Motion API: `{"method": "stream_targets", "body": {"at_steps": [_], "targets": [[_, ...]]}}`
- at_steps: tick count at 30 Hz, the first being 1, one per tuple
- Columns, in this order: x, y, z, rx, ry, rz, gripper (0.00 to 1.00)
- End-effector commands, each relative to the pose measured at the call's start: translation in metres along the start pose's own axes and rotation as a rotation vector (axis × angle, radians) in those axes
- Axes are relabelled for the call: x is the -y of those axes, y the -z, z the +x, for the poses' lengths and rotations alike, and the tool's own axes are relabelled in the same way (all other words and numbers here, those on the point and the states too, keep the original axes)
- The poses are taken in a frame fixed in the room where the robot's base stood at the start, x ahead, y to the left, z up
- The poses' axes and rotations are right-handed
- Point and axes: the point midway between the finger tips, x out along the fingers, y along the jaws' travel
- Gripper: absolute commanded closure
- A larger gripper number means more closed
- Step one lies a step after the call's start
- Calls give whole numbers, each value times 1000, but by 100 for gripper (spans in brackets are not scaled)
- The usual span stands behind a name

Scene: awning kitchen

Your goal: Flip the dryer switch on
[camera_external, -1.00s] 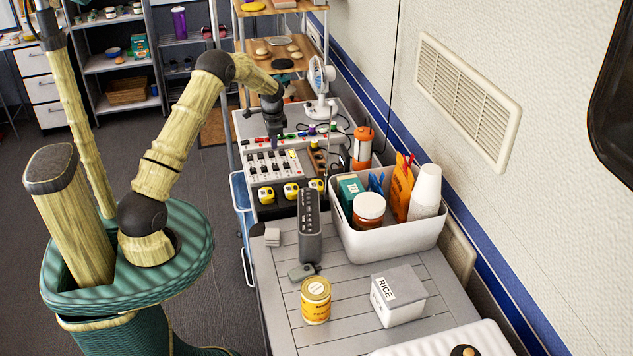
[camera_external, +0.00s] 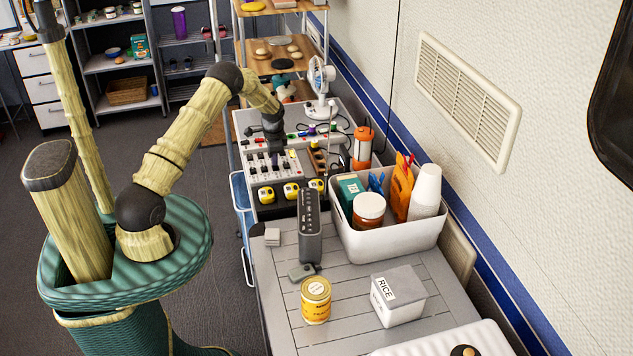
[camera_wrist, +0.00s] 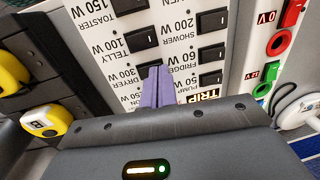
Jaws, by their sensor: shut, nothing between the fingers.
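The white switch panel (camera_external: 270,170) stands at the far end of the counter. In the wrist view, its black rocker switches run in two rows with labels such as TOASTER, TELLY, SHOWER and FRIDGE. A partly covered label beside 300 appears to read DRYER (camera_wrist: 125,87). The black switch (camera_wrist: 149,70) by that label is close to my fingertips and partly hidden by them. My gripper (camera_wrist: 156,70) has purple fingers, shut and empty, over the panel. I cannot tell whether they touch the switch. The gripper also shows in the external view (camera_external: 276,156).
Coloured sockets (camera_wrist: 279,45) are on the right in the wrist view. An orange lantern (camera_external: 361,147), a white fan (camera_external: 320,88) and a filled white bin (camera_external: 390,240) stand nearby.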

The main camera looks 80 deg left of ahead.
Motion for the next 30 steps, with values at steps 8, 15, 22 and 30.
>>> {"method": "stream_targets", "body": {"at_steps": [8,15,22,30], "targets": [[0,-1,4,2,-2,0,100],[-8,-1,3,4,-5,1,100],[-17,-1,1,4,-6,1,100],[-16,0,-1,1,-3,0,100]]}}
